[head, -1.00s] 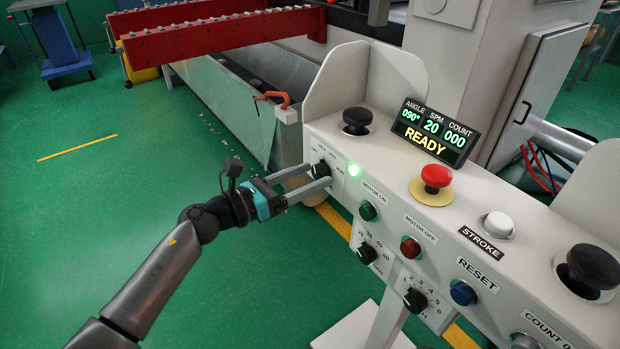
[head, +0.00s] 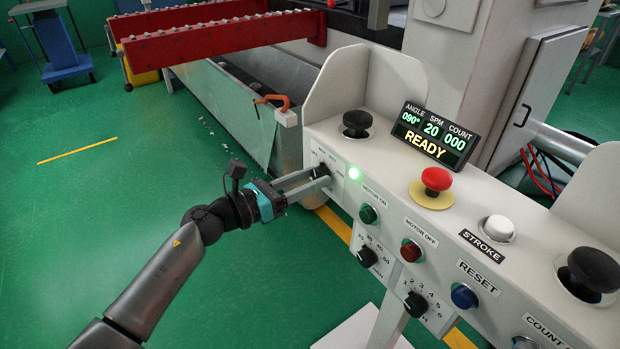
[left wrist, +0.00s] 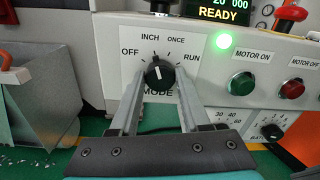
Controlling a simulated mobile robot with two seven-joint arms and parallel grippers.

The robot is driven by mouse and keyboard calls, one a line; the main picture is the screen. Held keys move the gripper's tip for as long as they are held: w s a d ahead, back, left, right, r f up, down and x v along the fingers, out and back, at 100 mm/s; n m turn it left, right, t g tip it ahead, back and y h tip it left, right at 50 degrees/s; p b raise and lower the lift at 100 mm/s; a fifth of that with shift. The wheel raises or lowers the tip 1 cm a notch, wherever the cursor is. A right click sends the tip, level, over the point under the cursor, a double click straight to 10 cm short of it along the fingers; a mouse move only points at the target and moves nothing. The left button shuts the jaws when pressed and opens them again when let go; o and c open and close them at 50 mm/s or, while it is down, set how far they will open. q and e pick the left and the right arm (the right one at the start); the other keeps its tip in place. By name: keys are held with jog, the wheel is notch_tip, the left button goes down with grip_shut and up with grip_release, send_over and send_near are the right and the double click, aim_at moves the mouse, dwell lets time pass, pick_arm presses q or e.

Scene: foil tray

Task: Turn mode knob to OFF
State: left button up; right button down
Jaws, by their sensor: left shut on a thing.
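The black mode knob (left wrist: 159,75) sits on a white plate marked OFF, INCH, ONCE and RUN, with MODE below it. Its white mark points roughly straight up, toward the gap between INCH and ONCE, not toward OFF at the left. In the head view the knob (head: 321,170) is at the left end of the control panel, partly covered by my fingers. My left gripper (head: 318,176) is shut on the knob, one finger on each side, as the left wrist view (left wrist: 160,80) also shows. My right gripper is not in view.
The white control panel (head: 390,190) carries a green button (head: 368,213), a red button (head: 410,250) and a red mushroom button (head: 436,180). A display (head: 434,132) reads READY. A green lamp (head: 353,173) is lit close to the knob. Open floor lies left.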

pick_arm(q)
grip_shut()
jog(key=shift+n, duration=0.4)
jog(key=shift+n+p, duration=0.3)
jog(key=shift+p, duration=0.05)
jog(key=shift+n+p, duration=0.6)
jog(key=shift+n, duration=0.5)
jog(key=shift+f+n+p, duration=0.1)
jog(key=shift+n+p, duration=0.9)
jog(key=shift+n, duration=1.3)
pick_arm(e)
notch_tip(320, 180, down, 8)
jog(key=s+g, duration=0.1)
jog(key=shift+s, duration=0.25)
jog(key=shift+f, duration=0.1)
